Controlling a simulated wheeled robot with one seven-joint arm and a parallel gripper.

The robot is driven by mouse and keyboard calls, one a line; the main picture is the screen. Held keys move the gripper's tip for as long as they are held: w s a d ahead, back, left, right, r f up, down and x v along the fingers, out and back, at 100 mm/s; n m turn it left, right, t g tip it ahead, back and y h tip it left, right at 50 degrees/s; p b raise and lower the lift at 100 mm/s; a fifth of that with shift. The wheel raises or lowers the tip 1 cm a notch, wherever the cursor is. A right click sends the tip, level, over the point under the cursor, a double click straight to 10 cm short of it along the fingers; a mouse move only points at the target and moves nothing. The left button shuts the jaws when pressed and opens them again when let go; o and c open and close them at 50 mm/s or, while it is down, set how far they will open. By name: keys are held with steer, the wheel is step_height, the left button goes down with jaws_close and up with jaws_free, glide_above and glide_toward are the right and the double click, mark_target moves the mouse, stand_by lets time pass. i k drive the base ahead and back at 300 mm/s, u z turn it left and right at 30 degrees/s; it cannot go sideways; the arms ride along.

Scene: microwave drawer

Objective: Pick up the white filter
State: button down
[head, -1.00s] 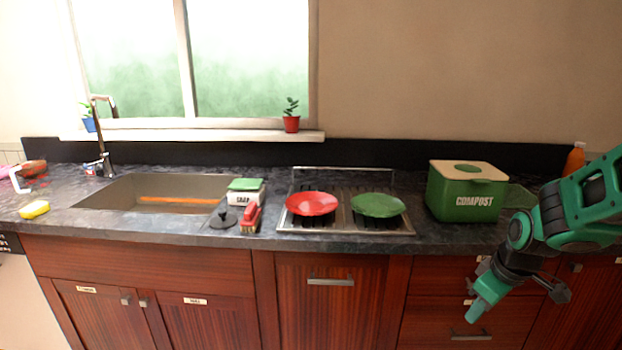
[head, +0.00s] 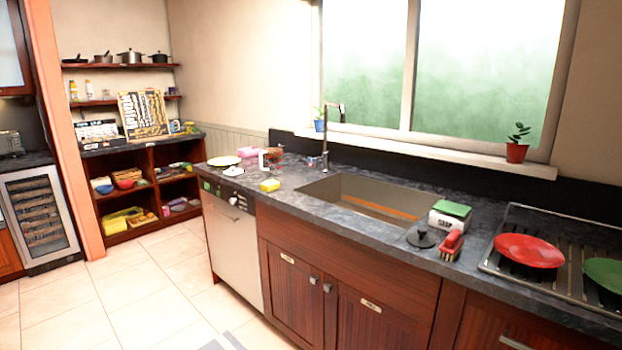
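I cannot pick out the white filter with certainty in the head view. A small white item (head: 233,171) lies near the left end of the dark counter, above the dishwasher, and a white upright object (head: 262,160) stands just right of it. Both are too small to identify. My gripper is not in view now.
Open shelves (head: 112,200) stand at the back left. Tiled floor (head: 145,290) at left is clear.

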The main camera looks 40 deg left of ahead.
mark_target(232, 172)
steer(key=u, duration=2)
steer(key=i, duration=1.2)
steer(key=u, duration=0.35)
steer(key=i, duration=2.35)
steer(key=z, duration=0.05)
